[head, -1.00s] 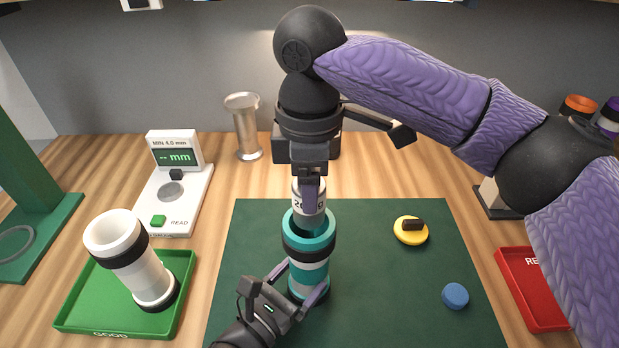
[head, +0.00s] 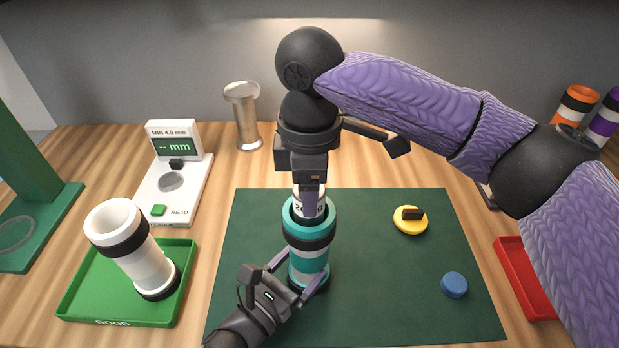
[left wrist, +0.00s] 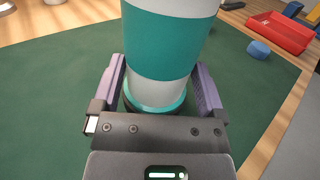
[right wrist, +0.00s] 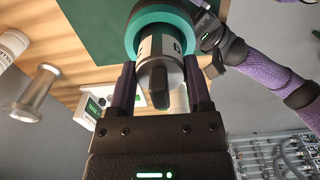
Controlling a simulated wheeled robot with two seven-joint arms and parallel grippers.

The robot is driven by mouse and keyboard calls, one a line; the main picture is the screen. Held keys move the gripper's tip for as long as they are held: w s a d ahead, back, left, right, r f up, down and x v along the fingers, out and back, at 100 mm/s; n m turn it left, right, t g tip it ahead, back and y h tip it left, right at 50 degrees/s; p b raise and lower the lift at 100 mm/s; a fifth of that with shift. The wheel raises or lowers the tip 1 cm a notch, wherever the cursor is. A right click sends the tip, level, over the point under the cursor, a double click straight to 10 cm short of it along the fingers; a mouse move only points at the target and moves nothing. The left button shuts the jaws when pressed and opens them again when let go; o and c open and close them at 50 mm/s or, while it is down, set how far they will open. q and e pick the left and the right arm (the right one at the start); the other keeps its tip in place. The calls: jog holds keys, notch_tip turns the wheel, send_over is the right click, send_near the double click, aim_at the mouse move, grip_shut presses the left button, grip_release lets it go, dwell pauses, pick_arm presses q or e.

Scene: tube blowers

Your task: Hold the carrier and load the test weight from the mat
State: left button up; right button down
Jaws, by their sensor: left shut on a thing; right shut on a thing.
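The teal and white carrier (head: 309,243) stands upright on the green mat (head: 385,290), its open end up. My left gripper (head: 307,290) is shut around its lower body, and the left wrist view shows the carrier (left wrist: 170,50) between both fingers. My right gripper (head: 308,192) is above the carrier, shut on the silver test weight (head: 309,207). The weight's lower part is inside the carrier's mouth and hidden. In the right wrist view the weight (right wrist: 158,50) shows between the fingers, its dark knob toward me, with the teal rim around it.
A green tray (head: 80,300) holds a white tube (head: 140,250). A gauge (head: 178,190), a metal stand (head: 244,115) and a red tray (head: 520,270) stand around.

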jog(key=shift+f, duration=0.75)
grip_release()
dwell(0.9)
notch_tip(320, 180, up, 12)
dwell(0.3)
